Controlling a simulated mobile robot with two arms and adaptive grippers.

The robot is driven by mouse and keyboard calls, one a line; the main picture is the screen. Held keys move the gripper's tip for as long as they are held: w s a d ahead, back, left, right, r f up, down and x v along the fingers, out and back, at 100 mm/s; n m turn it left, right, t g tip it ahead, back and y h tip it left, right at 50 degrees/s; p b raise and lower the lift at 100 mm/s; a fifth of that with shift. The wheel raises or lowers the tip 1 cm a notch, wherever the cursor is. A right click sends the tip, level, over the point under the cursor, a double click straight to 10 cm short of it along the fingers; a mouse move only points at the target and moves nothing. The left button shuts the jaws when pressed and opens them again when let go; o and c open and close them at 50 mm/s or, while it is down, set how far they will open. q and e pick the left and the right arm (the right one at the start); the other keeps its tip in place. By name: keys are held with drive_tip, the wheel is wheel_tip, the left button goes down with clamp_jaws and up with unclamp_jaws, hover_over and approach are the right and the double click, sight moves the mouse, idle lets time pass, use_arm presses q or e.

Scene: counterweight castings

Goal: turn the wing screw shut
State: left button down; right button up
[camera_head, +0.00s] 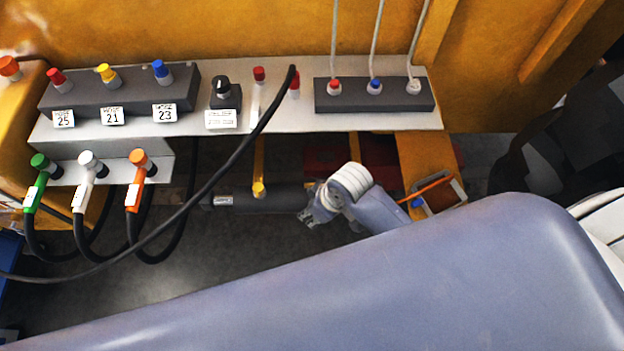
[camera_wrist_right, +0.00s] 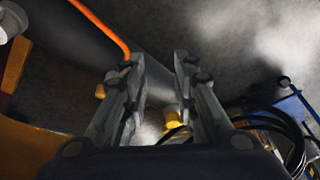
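No part is plainly recognisable as the wing screw. A small yellow fitting (camera_head: 259,189) sits on a dark horizontal cylinder (camera_head: 285,197) below the panel; whether it is the wing screw I cannot tell. My right gripper (camera_head: 308,217) is at the right part of this cylinder, to the right of the yellow fitting. In the right wrist view its two fingers (camera_wrist_right: 155,85) stand apart with nothing gripped. The dark cylinder (camera_wrist_right: 85,45) runs behind them, and a yellow piece (camera_wrist_right: 173,118) shows beyond the gap. My left gripper is not in view.
Above is a grey panel (camera_head: 300,119) with coloured plugs and a black knob (camera_head: 221,87). Green, white and orange hose connectors (camera_head: 138,180) hang at the left. A black cable (camera_head: 222,172) crosses in front. An orange-edged box (camera_head: 440,195) stands right of my gripper.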

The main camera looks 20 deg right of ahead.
drive_tip(key=w+a+r+n, duration=0.2)
drive_tip(key=w, duration=0.1)
wheel_tip(320, 180, up, 6)
drive_tip(key=n+g+h, duration=0.3)
drive_tip(key=n, duration=0.4)
hover_over(312, 185)
wheel_tip(312, 185, down, 10)
drive_tip(key=shift+w+d+f, duration=0.1)
drive_tip(key=shift+w+f, duration=0.05)
drive_tip(key=shift+f, duration=0.1)
clamp_jaws()
